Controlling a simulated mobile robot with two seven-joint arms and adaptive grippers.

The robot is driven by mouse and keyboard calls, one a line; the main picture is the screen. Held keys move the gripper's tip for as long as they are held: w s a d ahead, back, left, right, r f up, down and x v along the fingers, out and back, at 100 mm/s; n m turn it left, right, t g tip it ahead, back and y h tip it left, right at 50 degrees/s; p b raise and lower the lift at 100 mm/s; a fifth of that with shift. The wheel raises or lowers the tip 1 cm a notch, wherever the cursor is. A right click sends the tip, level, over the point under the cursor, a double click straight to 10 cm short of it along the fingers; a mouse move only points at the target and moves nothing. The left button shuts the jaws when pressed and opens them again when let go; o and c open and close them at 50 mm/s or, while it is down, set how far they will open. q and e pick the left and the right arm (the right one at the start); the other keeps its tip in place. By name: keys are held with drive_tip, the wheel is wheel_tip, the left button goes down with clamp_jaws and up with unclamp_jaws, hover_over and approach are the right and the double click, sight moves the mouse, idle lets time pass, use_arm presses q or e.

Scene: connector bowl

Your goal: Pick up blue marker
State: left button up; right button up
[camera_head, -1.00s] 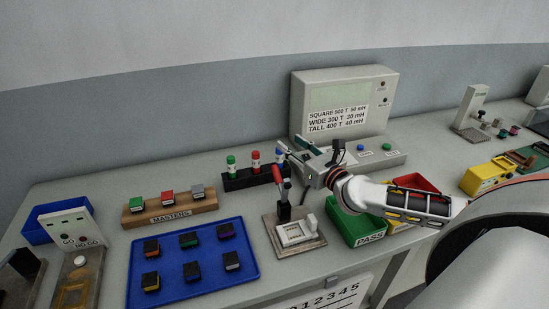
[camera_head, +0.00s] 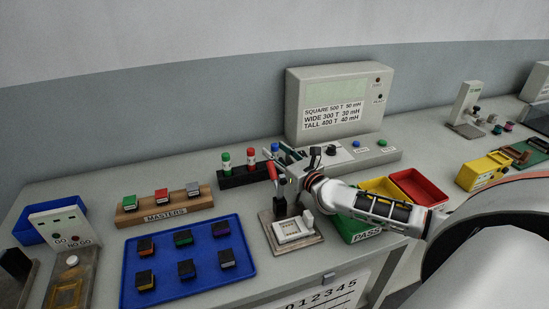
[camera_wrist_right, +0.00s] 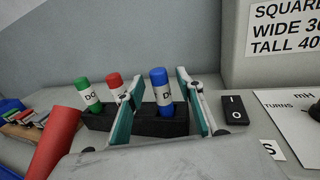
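The blue marker (camera_head: 275,148) stands upright in the right end of a black holder, beside a red marker (camera_head: 251,155) and a green marker (camera_head: 226,161). My right gripper (camera_head: 280,157) is just in front of the holder in the head view and partly hides the marker's lower part. In the right wrist view the blue marker (camera_wrist_right: 160,84) shows between the two spread fingers (camera_wrist_right: 160,95), above the black holder (camera_wrist_right: 160,124). The fingers are open and hold nothing. My left gripper is in neither view.
A red-handled clamp fixture (camera_head: 291,232) stands just below my right gripper. A grey meter box (camera_head: 338,100) is behind it to the right. A green PASS bin (camera_head: 356,231) lies under my right arm. A blue tray (camera_head: 239,275) with several blocks is at lower left.

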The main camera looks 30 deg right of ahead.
drive_tip(key=shift+w, duration=0.7)
clamp_jaws()
drive_tip(key=shift+r, duration=0.1)
